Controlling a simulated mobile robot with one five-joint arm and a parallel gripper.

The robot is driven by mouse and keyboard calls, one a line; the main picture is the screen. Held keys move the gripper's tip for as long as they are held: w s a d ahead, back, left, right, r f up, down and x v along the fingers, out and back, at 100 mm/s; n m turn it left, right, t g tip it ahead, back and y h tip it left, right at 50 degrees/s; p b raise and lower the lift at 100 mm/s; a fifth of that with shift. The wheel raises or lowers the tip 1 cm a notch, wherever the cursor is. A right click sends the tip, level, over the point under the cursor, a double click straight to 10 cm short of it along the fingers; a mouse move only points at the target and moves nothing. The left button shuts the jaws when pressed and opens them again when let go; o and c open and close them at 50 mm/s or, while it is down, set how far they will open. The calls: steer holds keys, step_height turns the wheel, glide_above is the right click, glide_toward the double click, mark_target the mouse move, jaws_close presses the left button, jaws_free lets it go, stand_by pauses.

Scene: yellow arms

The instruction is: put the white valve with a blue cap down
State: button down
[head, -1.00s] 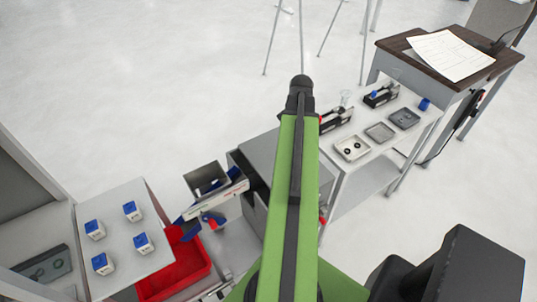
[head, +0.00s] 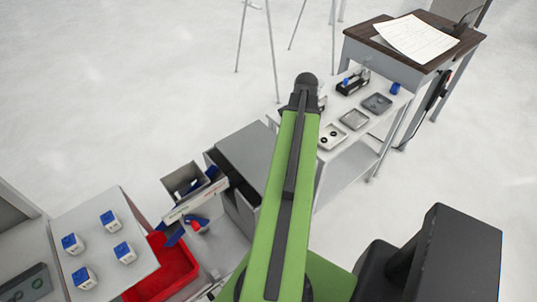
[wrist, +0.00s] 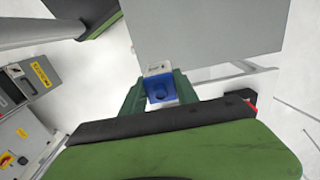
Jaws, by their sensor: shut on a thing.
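In the wrist view my gripper (wrist: 160,86) is shut on the white valve with a blue cap (wrist: 160,90). The blue cap faces the camera, and a small white part shows above it. A large flat grey surface (wrist: 210,32) lies just beyond the valve; I cannot tell whether they touch. In the head view my green arm hides the gripper and the held valve. Several similar white valves with blue caps (head: 125,252) stand apart on a light grey tabletop (head: 92,205) at the lower left.
A red bin (head: 172,268) and a grey bin with blue parts (head: 190,180) are beside that tabletop. A grey box (head: 255,155) stands behind my arm. A side table holds grey trays (head: 354,120). A dark-topped desk (head: 440,55) carries papers. Open floor lies at the back left.

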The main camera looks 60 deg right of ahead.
steer(key=w+a+f+b, duration=0.1)
steer(key=w+f+b, duration=0.2)
steer(key=w+a+f+b, duration=0.2)
steer(key=w+f+b, duration=0.1)
steer(key=f, duration=0.1)
steer(key=w+a+f+b, duration=0.1)
steer(key=w+f+b, duration=0.1)
steer(key=f+b, duration=0.1)
steer(key=shift+w+a+f, duration=0.2)
steer(key=shift+w+a, duration=0.1)
steer(key=shift+w, duration=0.1)
steer(key=shift+r, duration=0.25)
steer(key=shift+f, duration=0.25)
steer(key=c, duration=0.9)
jaws_free()
steer(key=shift+r, duration=0.1)
